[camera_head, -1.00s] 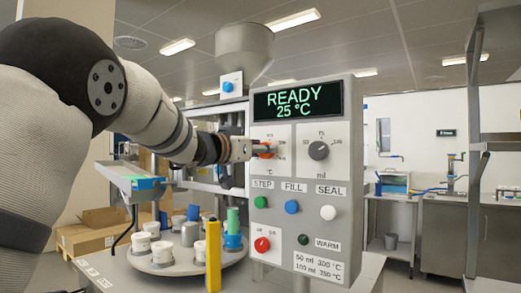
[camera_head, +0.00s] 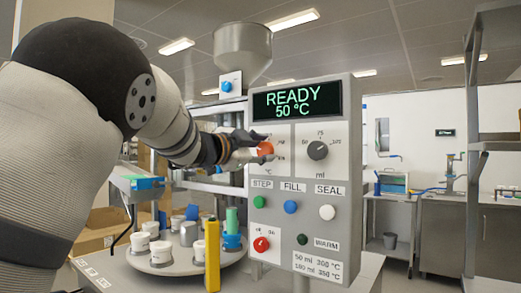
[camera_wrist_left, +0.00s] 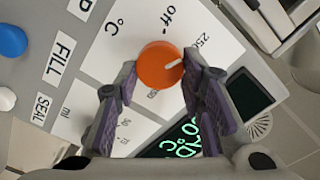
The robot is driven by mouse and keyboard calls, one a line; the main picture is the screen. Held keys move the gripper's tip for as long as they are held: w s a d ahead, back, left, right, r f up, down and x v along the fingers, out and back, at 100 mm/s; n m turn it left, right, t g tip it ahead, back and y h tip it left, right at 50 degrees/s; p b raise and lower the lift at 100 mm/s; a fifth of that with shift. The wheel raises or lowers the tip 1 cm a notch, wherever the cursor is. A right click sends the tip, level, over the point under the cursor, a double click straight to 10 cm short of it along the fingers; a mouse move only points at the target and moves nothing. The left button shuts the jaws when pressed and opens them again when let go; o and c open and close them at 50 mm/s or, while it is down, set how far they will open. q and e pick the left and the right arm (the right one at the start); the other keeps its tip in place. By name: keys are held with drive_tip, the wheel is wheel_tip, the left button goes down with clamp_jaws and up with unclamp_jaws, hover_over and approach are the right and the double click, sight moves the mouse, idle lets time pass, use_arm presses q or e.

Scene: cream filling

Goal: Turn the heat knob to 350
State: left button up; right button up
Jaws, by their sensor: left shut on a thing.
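The orange heat knob (camera_head: 265,148) sits on the °C dial plate at the upper left of the control panel (camera_head: 340,120). In the left wrist view the knob (camera_wrist_left: 162,65) lies between my two fingers, its white mark slanting up to the right. "Off" and "250" show on the plate around it. My left gripper (camera_head: 262,153) is shut on this knob, coming from the left; in the left wrist view the gripper (camera_wrist_left: 158,85) has a finger on either side of it. The green display (camera_head: 297,99) reads READY, 50 °C. My right gripper is not in view.
Close to the heat knob is the grey ml knob (camera_head: 318,150). Below are green, blue (camera_head: 291,207) and white buttons and a red switch (camera_head: 261,244). A round turntable (camera_head: 165,262) with several cups stands left, behind a yellow post (camera_head: 212,255). A hopper (camera_head: 242,50) hangs above.

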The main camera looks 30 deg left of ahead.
use_arm(q)
drive_tip(key=m, duration=0.7)
drive_tip(key=shift+f, duration=0.15)
drive_tip(key=m, duration=0.7)
drive_tip(key=shift+m, duration=0.3)
drive_tip(key=m, duration=0.6)
drive_tip(key=shift+a, duration=0.15)
drive_tip(key=shift+m, duration=2.4)
drive_tip(key=o, duration=1.1)
drive_tip(key=shift+f, duration=0.1)
